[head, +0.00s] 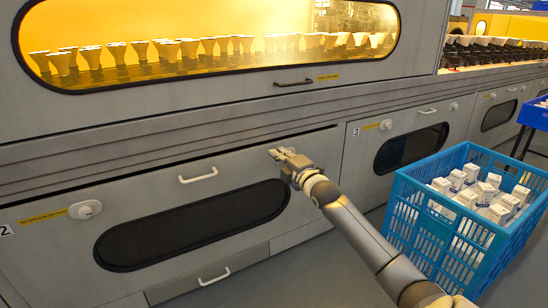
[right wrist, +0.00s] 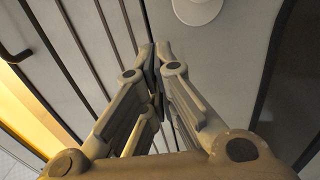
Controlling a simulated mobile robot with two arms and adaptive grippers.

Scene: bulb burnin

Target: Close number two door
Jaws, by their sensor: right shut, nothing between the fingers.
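The number two door (head: 150,185) is the grey lower panel at the left of the head view, with a number 2 label (head: 5,230), a white bar handle (head: 198,175), a white oval latch (head: 85,209) and a dark long window (head: 190,225). A dark gap runs along its top edge, so it looks slightly ajar. My right gripper (head: 279,154) is shut and empty at the door's upper right corner; I cannot tell whether it touches. The right wrist view shows its fingertips (right wrist: 160,50) together before a grey panel. My left gripper is not in view.
A blue crate (head: 415,205) of white cartons stands at the right, close to my right arm. The number 3 door (head: 360,155) is to the right of door two. Above is a lit window (head: 210,50) with several bulbs. A low handle (head: 214,277) sits below door two.

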